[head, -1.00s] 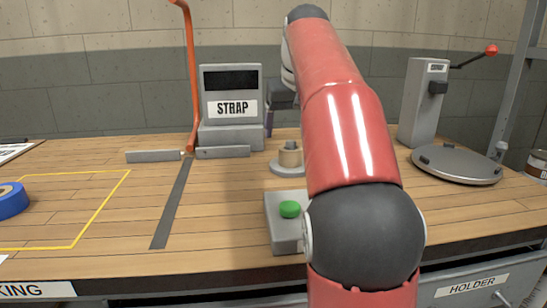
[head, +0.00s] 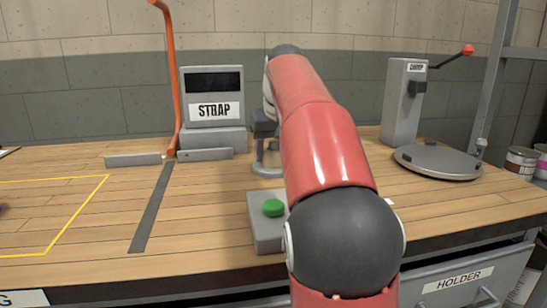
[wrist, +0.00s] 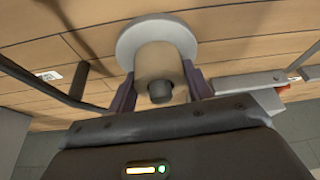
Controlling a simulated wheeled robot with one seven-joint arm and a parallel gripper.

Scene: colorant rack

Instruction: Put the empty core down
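The empty core (wrist: 158,63) is a short tan cylinder on a round pale base with a dark post through its middle. In the wrist view it stands between the two purple-grey fingers of my gripper (wrist: 161,80), which reach down on either side of it. The fingers look open, with at most a thin gap at each side. In the head view my gripper (head: 262,148) is low over the round base (head: 266,169), just behind the green-button box. The core is mostly hidden there by my gripper and arm.
A grey box with a green button (head: 273,208) stands close in front. A clamp stand (head: 402,100) with a round plate (head: 438,162) is to the right.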

